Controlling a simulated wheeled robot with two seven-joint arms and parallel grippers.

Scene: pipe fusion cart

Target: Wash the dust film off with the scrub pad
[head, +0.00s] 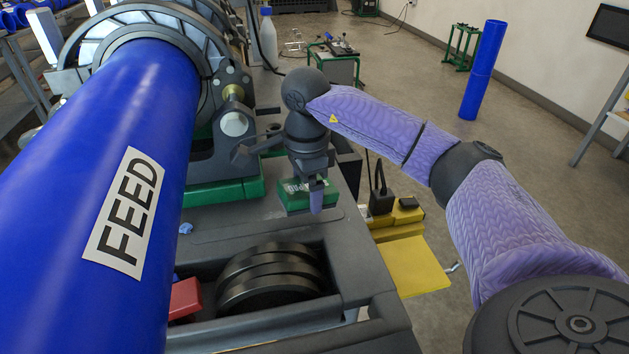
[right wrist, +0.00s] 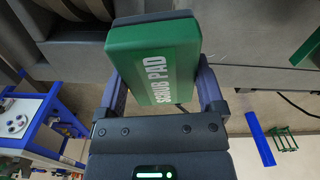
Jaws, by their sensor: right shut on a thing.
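My right gripper (head: 314,180) points down over the right part of the grey cart deck. It is shut on the green scrub pad (head: 291,199), whose white lettering faces up. In the right wrist view the scrub pad (right wrist: 152,62) sits between the two fingers with the words SCRUB PAD readable. I cannot tell whether the pad touches the deck. The large blue pipe (head: 95,215) with a white FEED label lies to the left, apart from the pad. I cannot make out a dust film on any surface. My left gripper is not in view.
A grey clamp (head: 228,120) holds the pipe just left of my gripper. Black discs (head: 270,280) sit in a deck recess in front. A yellow unit (head: 410,262) stands beyond the cart's right edge. A white bottle (head: 268,40) stands behind. The deck left of the pad is mostly bare.

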